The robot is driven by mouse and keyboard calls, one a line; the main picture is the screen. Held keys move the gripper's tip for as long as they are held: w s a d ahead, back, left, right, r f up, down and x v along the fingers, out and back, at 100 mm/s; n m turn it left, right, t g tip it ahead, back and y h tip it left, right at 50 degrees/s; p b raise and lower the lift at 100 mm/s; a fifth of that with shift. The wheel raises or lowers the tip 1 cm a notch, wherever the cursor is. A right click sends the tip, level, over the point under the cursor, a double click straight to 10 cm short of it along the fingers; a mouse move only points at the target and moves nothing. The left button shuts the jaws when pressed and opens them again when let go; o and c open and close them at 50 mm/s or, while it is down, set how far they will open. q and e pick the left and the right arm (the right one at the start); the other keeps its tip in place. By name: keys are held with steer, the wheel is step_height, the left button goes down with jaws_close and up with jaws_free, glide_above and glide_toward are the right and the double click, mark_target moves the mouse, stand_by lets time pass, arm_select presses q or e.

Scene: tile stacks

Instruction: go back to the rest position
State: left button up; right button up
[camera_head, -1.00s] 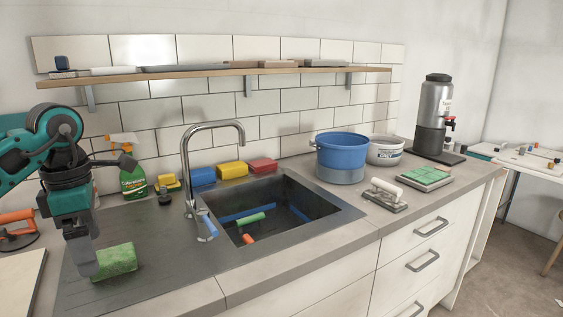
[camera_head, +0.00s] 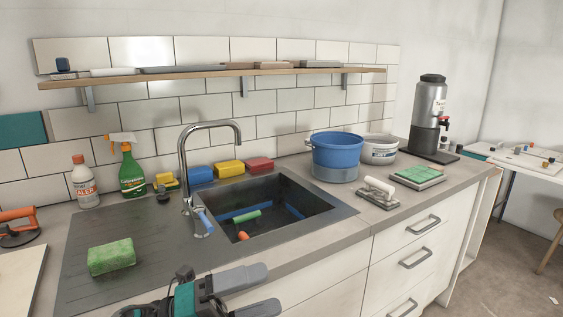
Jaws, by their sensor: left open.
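My left gripper (camera_head: 262,290) is at the bottom of the view, in front of the counter edge. Its two grey fingers are apart and nothing is between them. A green sponge (camera_head: 111,257) lies on the dark drainboard at the left, apart from the gripper. My right gripper is not in view.
The sink (camera_head: 318,229) with a curved tap (camera_head: 184,165) is in the middle and holds a green-handled and an orange-handled item. A spray bottle (camera_head: 132,171), a white bottle (camera_head: 84,184), a blue bucket (camera_head: 337,150) and a trowel-like float (camera_head: 377,196) stand around it.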

arm_select(q)
steer(key=a+f+n+t+y, duration=0.4)
steer(key=f+n+t+y, duration=0.25)
steer(key=n, duration=0.55)
steer(key=a+f+n+t+y, duration=0.5)
steer(key=f+n+t+y, duration=0.15)
steer(key=n, duration=0.55)
steer(key=s+a+f+n+g+y, duration=0.2)
steer(key=s+f+n+g, duration=0.1)
steer(key=s+f+n, duration=0.2)
steer(key=s+a+f+n+g+y, duration=0.3)
steer(key=s+f, duration=0.4)
steer(key=f, duration=0.3)
steer(key=shift+n, duration=0.9)
